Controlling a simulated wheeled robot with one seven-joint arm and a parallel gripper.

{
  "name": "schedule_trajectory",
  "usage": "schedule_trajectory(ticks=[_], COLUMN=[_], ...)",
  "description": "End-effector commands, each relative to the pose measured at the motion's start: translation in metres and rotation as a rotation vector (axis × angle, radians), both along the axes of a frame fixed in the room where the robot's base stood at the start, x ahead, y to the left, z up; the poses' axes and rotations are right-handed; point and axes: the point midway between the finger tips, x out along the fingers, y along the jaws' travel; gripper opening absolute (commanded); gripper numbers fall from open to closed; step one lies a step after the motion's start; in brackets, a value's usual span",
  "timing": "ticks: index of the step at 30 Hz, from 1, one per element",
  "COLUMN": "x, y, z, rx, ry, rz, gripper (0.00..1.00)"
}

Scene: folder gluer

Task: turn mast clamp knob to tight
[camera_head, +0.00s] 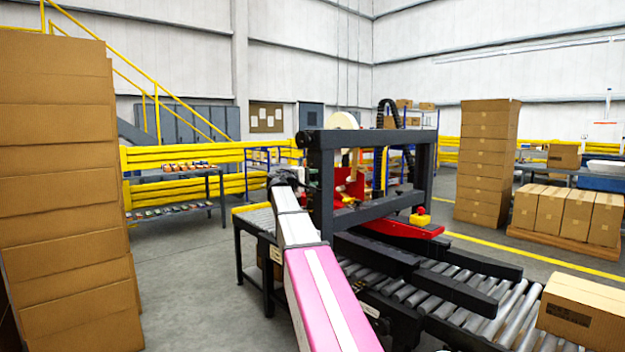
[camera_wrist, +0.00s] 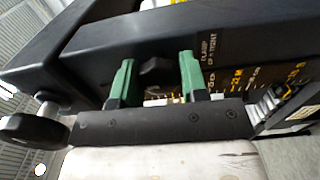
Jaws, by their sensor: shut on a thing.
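The mast clamp knob (camera_wrist: 155,72) is a small black knob on the side of the dark mast beam (camera_wrist: 120,38) in the wrist view. My gripper (camera_wrist: 157,68) has its two green fingers on either side of the knob and is shut on it. Printed clamp lettering and a yellow scale (camera_wrist: 235,78) show on the beam to the right of the fingers; the turn position of the knob cannot be read. In the head view my arm reaches to the left post of the machine's black frame (camera_head: 321,190), and the knob is hidden there.
Another round black knob (camera_wrist: 30,130) sticks out at the lower left of the wrist view. The roller conveyor (camera_head: 480,310) carries a carton (camera_head: 585,310) at the right. Tall carton stacks stand left and right.

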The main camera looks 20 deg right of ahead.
Motion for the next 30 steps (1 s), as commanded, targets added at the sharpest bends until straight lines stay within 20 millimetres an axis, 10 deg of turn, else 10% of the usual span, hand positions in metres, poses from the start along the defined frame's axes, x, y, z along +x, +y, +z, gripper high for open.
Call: schedule_trajectory(ticks=[2,3,5,17,30], x=[-0.001,-0.001,-0.001,-0.003,-0.030], y=[0.000,0.000,0.000,0.008,0.079], z=[-0.001,-0.001,-0.001,-0.001,-0.001], rx=[0.004,0.004,0.003,0.001,0.002], ry=[-0.001,-0.001,0.000,0.000,0.001], rz=[-0.002,-0.002,-0.001,0.001,0.000], gripper=[0.17,0.47,0.65,0.65,0.65])
